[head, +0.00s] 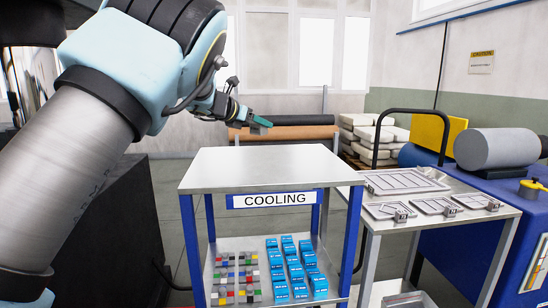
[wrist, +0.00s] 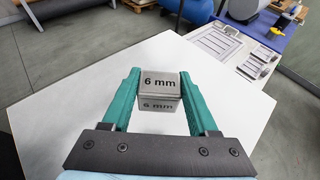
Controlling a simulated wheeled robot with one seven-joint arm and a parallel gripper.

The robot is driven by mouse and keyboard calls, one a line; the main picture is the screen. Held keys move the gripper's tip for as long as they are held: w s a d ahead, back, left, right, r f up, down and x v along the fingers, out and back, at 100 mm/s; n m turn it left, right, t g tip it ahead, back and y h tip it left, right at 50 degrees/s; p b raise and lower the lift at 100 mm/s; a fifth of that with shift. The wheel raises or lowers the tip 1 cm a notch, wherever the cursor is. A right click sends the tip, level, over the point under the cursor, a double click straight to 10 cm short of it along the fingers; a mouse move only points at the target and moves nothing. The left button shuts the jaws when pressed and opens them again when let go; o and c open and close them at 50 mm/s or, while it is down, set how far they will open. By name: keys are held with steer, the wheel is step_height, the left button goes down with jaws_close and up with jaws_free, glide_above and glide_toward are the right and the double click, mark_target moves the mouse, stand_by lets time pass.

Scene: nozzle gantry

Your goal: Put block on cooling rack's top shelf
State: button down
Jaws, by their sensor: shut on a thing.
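A grey block marked "6 mm" (wrist: 160,90) sits between the green fingers of my gripper (wrist: 160,88) in the wrist view. The fingers are closed on its two sides. In the head view my gripper (head: 261,122) is above the cooling rack, and the block is too small to make out clearly. The cooling rack's top shelf (head: 262,167) is a flat, bare, pale plate above a "COOLING" label. It also shows beneath the block in the wrist view (wrist: 85,95). I cannot tell the exact gap between block and shelf.
The rack's lower shelf (head: 237,245) holds several blue boxes (head: 300,270) and small coloured pieces (head: 236,278). A table (head: 400,222) with metal trays (head: 405,180) stands right beside the rack.

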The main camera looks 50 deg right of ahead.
mark_target(259, 164)
step_height(259, 164, down, 9)
steer(key=shift+f+p, duration=0.2)
steer(key=shift+p, duration=0.85)
steer(key=shift+f, duration=0.1)
steer(key=shift+c, duration=0.8)
jaws_free()
steer(key=b+v, duration=0.4)
steer(key=v, duration=0.8)
steer(key=shift+w, duration=0.1)
